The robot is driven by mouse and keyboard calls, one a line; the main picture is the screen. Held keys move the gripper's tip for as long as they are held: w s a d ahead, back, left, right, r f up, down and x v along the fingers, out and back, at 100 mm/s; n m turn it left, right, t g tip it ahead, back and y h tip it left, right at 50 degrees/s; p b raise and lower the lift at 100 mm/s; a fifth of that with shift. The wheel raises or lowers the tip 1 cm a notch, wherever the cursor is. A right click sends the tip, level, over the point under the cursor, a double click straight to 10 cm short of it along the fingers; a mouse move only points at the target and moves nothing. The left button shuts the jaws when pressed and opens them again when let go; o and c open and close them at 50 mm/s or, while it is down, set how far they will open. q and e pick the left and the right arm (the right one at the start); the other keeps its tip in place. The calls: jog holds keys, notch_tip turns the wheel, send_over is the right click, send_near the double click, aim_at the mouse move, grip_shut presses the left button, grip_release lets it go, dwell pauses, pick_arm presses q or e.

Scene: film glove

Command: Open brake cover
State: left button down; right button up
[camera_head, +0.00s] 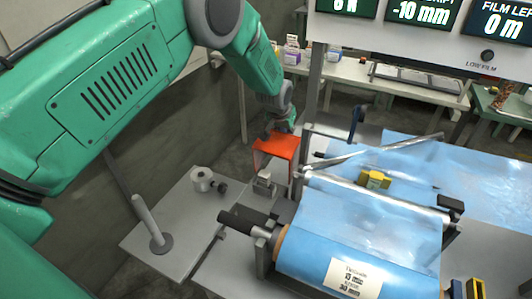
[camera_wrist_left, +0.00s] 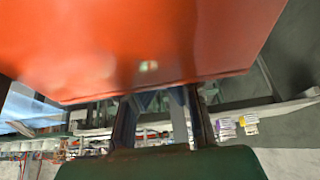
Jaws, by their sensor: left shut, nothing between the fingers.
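The orange brake cover (camera_head: 277,147) stands at the left end of the film machine in the head view, its top plate roughly level. I cannot tell whether it is lifted at all from its closed position. My left gripper (camera_head: 278,130) is at the far upper edge of the cover, shut with nothing held. In the left wrist view the cover (camera_wrist_left: 150,45) fills the top of the picture very close up. There the fingers of my left gripper (camera_wrist_left: 158,100) reach to the cover's edge, which hides their tips; contact is unclear. My right gripper is out of view.
A blue film roll (camera_head: 355,235) lies on the machine right of the cover, with a yellow block (camera_head: 374,180) behind it. A grey side table (camera_head: 185,225) holds an upright rod and a white spool (camera_head: 203,179). A display panel (camera_head: 420,35) hangs above.

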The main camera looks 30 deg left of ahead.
pick_arm(q)
jog(key=b+x, duration=0.2)
jog(key=x, duration=0.1)
jog(key=shift+w, duration=0.3)
dwell(0.4)
